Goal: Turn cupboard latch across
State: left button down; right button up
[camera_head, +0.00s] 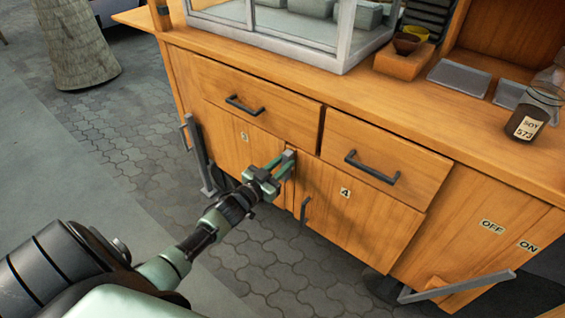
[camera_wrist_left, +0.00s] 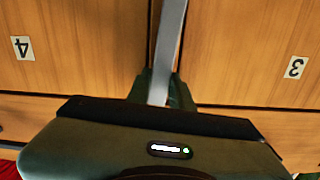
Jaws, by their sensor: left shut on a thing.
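The cupboard latch (camera_head: 289,157) is a grey bar at the seam between the door marked 3 (camera_head: 232,155) and the door marked 4 (camera_head: 375,205). In the left wrist view the latch bar (camera_wrist_left: 170,40) runs roughly along the seam, with its end between the fingers. My left gripper (camera_head: 271,173) is shut on the latch in front of the doors; its fingers also show in the left wrist view (camera_wrist_left: 160,93). The fingers partly hide the latch in the head view. My right gripper is not in view.
Two drawers with dark handles (camera_head: 244,106) (camera_head: 371,167) sit above the doors. A door handle (camera_head: 304,209) is just below my gripper. Grey bars stand at the left (camera_head: 199,158) and stick out low right (camera_head: 456,287). A soy jar (camera_head: 534,115) stands on the counter. Open paving lies left.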

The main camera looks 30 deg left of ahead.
pick_arm(q)
jog(key=m, duration=0.3)
jog(key=d+f+m, duration=0.1)
jog(key=m, duration=0.2)
jog(key=d+m, duration=0.1)
jog(key=m, duration=0.1)
jog(key=shift+s+d+f+m, duration=0.1)
jog(key=shift+f+m, duration=0.05)
jog(key=shift+m, duration=0.25)
jog(key=m, duration=0.1)
jog(key=f+m+b, duration=0.1)
jog(key=m, duration=0.1)
jog(key=m+b, duration=0.1)
jog(key=m, duration=0.1)
jog(key=shift+d+f, duration=0.2)
jog(key=shift+d, duration=0.15)
jog(key=m, duration=0.1)
jog(key=m+b, duration=0.1)
jog(key=shift+f+m, duration=0.3)
jog(key=shift+m, duration=0.4)
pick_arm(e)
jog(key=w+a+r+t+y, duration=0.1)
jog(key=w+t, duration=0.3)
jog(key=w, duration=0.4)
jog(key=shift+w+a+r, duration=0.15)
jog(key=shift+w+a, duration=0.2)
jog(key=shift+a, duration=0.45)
